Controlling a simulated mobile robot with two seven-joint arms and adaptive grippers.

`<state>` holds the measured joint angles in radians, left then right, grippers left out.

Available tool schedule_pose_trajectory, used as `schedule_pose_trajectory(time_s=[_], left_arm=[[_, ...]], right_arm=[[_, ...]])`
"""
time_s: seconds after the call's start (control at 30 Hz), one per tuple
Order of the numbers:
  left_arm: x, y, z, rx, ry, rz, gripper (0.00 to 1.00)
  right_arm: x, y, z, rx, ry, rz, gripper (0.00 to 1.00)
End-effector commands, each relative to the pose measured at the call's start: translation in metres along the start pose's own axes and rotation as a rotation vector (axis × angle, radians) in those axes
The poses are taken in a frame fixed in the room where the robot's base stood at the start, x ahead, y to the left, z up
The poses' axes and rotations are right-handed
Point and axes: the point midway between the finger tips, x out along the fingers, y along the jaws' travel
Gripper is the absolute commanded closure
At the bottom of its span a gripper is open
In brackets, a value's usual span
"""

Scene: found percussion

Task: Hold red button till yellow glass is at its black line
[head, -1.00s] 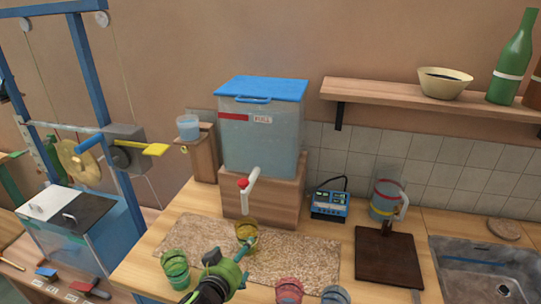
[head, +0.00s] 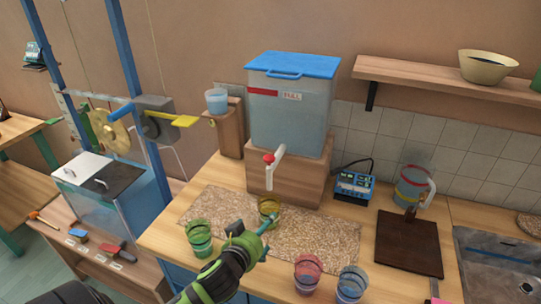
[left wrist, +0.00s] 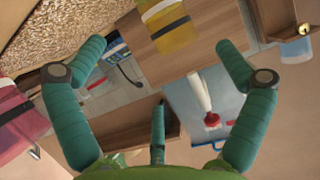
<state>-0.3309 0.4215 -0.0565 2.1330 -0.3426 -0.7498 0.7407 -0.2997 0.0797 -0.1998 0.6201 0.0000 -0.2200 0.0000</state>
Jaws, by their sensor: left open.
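The red button (head: 269,158) sits on top of the white tap (head: 276,170) at the front of the blue-lidded water tank (head: 290,118). The yellow glass (head: 268,206) stands upright on the speckled mat below the tap; its level is unclear. In the left wrist view the yellow glass (left wrist: 172,28) shows a black band, and the red button (left wrist: 211,121) shows against the tank. My left gripper (head: 267,238) is open and empty, in front of the yellow glass and apart from the button; its spread teal fingers (left wrist: 162,55) show in the wrist view. My right gripper is out of view.
A green glass (head: 199,240) stands left of my left gripper. A red glass (head: 308,275) and a blue glass (head: 351,285) stand to its right near the front edge. A pitcher (head: 411,187), a blue device (head: 355,186) and a dark board (head: 408,245) are further right.

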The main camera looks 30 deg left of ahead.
Motion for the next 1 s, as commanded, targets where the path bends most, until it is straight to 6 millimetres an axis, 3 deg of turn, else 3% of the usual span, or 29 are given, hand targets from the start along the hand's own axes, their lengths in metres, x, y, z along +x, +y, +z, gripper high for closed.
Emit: schedule_pose_trajectory(time_s=[0.47,0.6,0.7,0.73,0.83,1.0], left_arm=[[0.000,0.000,0.000,0.000,0.000,0.000,0.00],[0.002,0.003,-0.006,-0.008,0.035,0.012,0.56],[0.003,0.009,-0.028,-0.025,0.141,0.038,0.96],[0.002,0.010,-0.038,-0.029,0.187,0.047,1.00],[-0.009,0.009,-0.075,-0.036,0.360,0.060,1.00],[-0.043,-0.006,-0.126,-0.024,0.623,0.029,1.00]], right_arm=[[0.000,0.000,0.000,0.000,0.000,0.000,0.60],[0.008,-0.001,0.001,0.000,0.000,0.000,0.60],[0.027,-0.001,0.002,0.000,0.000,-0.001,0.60],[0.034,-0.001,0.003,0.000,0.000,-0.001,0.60],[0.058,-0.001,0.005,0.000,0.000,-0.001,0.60],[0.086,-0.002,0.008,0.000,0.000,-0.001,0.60]])
